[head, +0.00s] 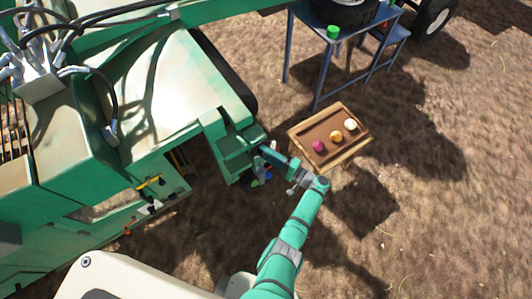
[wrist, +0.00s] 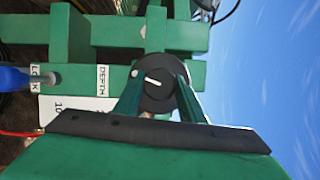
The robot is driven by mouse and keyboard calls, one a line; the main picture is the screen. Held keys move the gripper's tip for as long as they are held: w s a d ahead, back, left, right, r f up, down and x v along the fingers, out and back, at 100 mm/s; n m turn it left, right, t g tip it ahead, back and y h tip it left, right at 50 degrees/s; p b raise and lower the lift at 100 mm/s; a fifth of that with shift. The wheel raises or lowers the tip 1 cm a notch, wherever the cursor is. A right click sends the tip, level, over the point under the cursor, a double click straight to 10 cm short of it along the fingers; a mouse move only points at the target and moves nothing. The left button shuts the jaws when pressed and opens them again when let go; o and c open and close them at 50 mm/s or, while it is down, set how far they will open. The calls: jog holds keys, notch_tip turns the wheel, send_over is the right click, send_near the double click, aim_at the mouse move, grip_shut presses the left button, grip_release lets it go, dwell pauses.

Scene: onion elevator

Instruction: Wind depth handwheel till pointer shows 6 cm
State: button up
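The depth handwheel appears in the wrist view as a round black wheel (wrist: 158,98) with a white mark (wrist: 152,82) on its face. It is beside the DEPTH label (wrist: 102,80). My gripper (wrist: 160,78) faces it with its two green fingers apart, one over each side of the wheel. I cannot tell whether they touch it. A white plate (wrist: 75,103) shows part of a number; the rest of the scale is hidden behind my gripper. No pointer on the scale can be made out. In the head view, my gripper (head: 268,151) is at the green machine's corner, and the wheel is hidden.
A blue-handled lever (wrist: 14,78) is beside the LOCK label (wrist: 36,77). The green machine (head: 160,80) fills the left of the head view. A wooden crate (head: 345,163) with several onions is just right of my gripper. A blue table (head: 345,45) stands behind.

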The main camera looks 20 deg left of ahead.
jog(key=o, duration=0.4)
jog(key=shift+c, duration=0.2)
jog(key=shift+d, duration=0.15)
jog(key=v, duration=1)
jog(key=shift+s+d, duration=0.2)
jog(key=shift+d, duration=0.1)
